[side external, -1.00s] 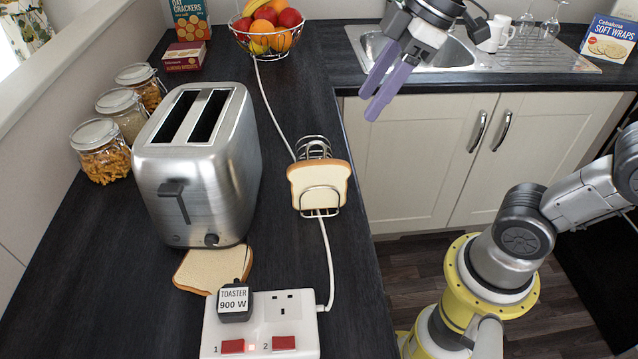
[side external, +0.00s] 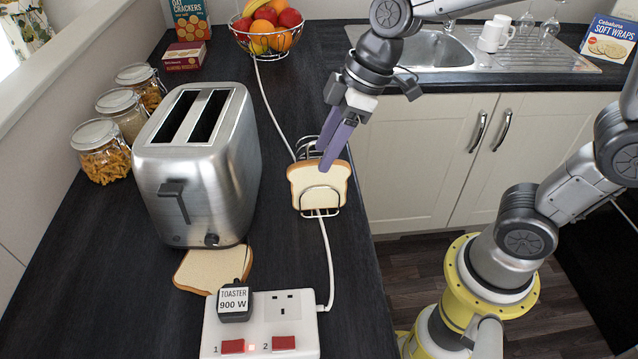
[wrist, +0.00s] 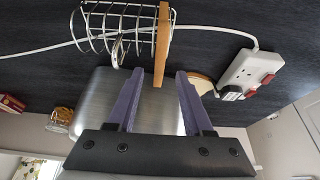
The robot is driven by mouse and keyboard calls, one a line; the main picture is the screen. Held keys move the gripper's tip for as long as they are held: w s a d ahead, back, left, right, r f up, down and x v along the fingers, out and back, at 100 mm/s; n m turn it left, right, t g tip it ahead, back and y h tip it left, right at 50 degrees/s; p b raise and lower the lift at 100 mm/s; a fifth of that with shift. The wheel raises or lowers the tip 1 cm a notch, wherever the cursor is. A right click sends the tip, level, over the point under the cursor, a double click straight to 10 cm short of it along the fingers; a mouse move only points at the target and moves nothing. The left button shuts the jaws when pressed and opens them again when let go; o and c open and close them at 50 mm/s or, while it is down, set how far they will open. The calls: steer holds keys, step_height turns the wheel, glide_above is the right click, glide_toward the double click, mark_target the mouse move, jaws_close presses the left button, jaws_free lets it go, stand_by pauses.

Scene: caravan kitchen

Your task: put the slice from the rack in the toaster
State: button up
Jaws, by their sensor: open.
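The slice (side external: 320,184) stands upright at the near end of the wire rack (side external: 309,146). In the wrist view the slice (wrist: 162,44) shows edge-on in the rack (wrist: 108,25). My gripper (side external: 328,158) is open with purple fingers, at the slice's top edge in the side view. In the wrist view the fingers (wrist: 157,88) point toward the rack, with the slice's edge between their lines; I cannot tell whether they touch it. The steel toaster (side external: 197,165) stands left of the rack, its two slots empty and facing up, its lever at the front.
Another slice (side external: 203,268) lies flat in front of the toaster. A white socket block (side external: 262,325) holds a plug marked toaster. Jars (side external: 101,151) stand left of the toaster, a fruit basket (side external: 267,32) behind.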

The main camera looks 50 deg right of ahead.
mark_target(319, 185)
steer(key=x, duration=0.4)
steer(key=shift+d+f, duration=0.1)
steer(key=shift+c, duration=0.3)
jaws_close()
stand_by(1.0)
